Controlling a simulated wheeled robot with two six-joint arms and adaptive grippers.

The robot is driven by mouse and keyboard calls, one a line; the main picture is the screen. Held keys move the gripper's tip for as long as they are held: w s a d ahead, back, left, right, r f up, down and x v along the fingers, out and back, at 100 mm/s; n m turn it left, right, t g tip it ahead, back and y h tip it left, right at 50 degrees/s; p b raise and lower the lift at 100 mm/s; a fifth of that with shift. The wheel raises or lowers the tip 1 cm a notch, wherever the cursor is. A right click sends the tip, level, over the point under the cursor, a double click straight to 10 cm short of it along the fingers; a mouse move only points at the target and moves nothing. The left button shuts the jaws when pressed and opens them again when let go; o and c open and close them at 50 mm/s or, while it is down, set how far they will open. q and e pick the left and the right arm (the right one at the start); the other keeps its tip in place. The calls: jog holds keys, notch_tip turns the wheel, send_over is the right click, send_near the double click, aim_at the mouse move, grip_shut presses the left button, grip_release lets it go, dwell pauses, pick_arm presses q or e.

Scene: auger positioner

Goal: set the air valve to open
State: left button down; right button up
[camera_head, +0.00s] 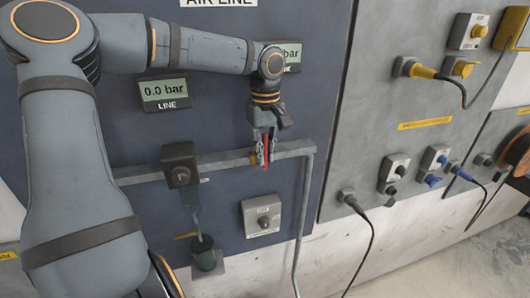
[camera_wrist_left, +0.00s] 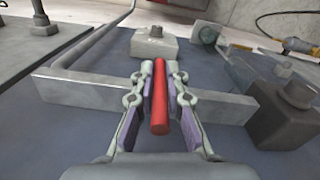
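The air valve's red handle (camera_head: 266,152) is on the grey pipe (camera_head: 220,162) of the blue air line panel. It looks upright, crosswise to the pipe. In the left wrist view the red handle (camera_wrist_left: 160,98) stands between the two fingers of my left gripper (camera_wrist_left: 160,105). Gaps show between the handle and the pads, so the gripper looks open around it. In the head view my left gripper (camera_head: 266,150) points down over the valve and hides part of it. A gauge (camera_head: 164,93) marked LINE reads 0.0 bar. My right gripper is not in view.
A second gauge (camera_head: 292,54) is partly hidden behind my left wrist. A dark regulator (camera_head: 181,172) with a cup below sits on the pipe to the left. A grey knob box (camera_head: 262,216) is below the valve. The right panel has sockets and hanging cables.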

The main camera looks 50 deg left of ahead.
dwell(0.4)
pick_arm(q)
jog(key=shift+s+f+t+b, duration=0.15)
jog(key=shift+t+b, duration=0.25)
jog(key=shift+b, duration=0.45)
jog(key=t+h+b, duration=0.1)
jog(key=b, duration=0.3)
jog(key=s+t+h+b, duration=0.1)
jog(key=t+b, duration=0.1)
jog(key=b, duration=0.3)
jog(key=s+a+f+t+h+b, duration=0.1)
jog(key=t+b, duration=0.1)
jog(key=b, duration=0.3)
jog(key=shift+a, duration=0.1)
jog(key=shift+r+b, duration=0.15)
jog(key=shift+b, duration=0.35)
jog(key=shift+r+t, duration=0.1)
jog(key=shift+t, duration=0.2)
jog(key=c, duration=1.4)
grip_release()
jog(key=shift+o, duration=0.2)
